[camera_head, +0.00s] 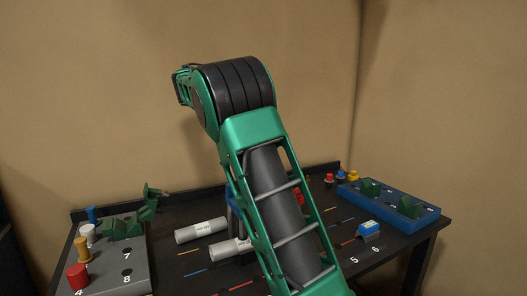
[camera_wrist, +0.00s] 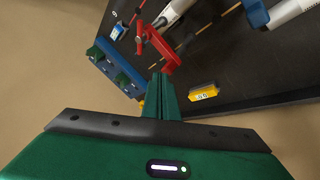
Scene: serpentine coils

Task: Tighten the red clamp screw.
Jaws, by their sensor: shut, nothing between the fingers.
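The red clamp (camera_wrist: 165,52) stands on the dark table in the upper middle of the wrist view, with a red handle part (camera_wrist: 141,38) at its left end. A pale cylinder (camera_wrist: 172,12) lies beside it. In the head view only a bit of red (camera_head: 300,197) shows behind my arm. My gripper (camera_wrist: 161,78) shows as green fingers, shut and empty, pointing towards the clamp. Its tips appear just below the clamp in the picture; I cannot tell the gap in depth. The gripper is hidden behind my arm in the head view.
A blue tray (camera_head: 350,198) with green blocks is at the right. A grey tray (camera_head: 113,275) with coloured pegs is at the left. White cylinders (camera_head: 200,230) lie mid-table. A blue clamp (camera_wrist: 255,13) and a yellow block (camera_wrist: 203,92) show in the wrist view.

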